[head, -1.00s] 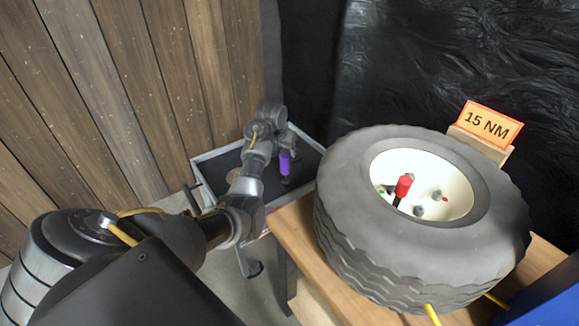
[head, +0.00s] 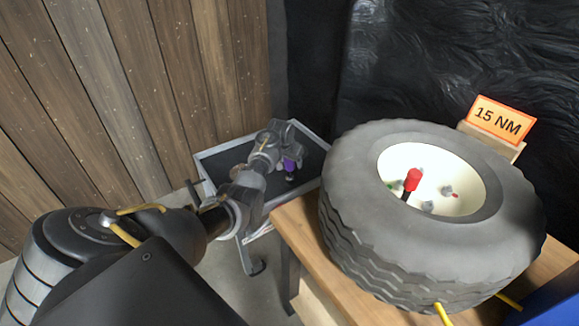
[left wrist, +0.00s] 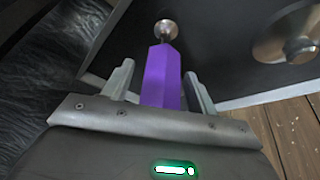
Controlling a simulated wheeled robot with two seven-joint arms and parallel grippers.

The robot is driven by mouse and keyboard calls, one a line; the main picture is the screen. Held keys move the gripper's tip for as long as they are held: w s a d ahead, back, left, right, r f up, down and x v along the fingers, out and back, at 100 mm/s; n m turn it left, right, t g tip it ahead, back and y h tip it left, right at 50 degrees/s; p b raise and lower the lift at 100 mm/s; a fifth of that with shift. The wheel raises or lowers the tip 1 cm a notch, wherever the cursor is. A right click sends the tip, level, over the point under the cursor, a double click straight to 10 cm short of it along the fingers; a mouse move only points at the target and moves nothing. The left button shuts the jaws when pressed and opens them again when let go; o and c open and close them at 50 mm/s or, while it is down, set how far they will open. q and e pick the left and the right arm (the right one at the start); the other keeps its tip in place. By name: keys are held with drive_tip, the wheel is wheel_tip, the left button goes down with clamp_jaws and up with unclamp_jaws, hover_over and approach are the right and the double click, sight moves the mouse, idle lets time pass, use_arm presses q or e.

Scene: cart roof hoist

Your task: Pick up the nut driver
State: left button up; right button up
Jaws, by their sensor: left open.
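The nut driver, with a purple handle (head: 290,165), stands in the dark tray of a cart (head: 212,176). In the left wrist view its faceted purple handle (left wrist: 161,78) lies between my fingers, with a round metal end (left wrist: 166,30) beyond it. My left gripper (left wrist: 158,88) is open, one finger on each side of the handle; whether either finger touches it I cannot tell. In the head view my left gripper (head: 291,145) is at the handle and hides its top. My right gripper is not in view.
A large tire (head: 345,200) lies on a wooden table (head: 300,235) right of the cart. A red-handled tool (head: 413,180) stands in its hub. An orange "15 NM" sign (head: 499,118) is behind. A round metal object (left wrist: 290,40) is in the left wrist view. A plank wall (head: 110,90) stands left.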

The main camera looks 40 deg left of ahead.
use_arm(q)
drive_tip(key=shift+c, duration=0.5)
clamp_jaws()
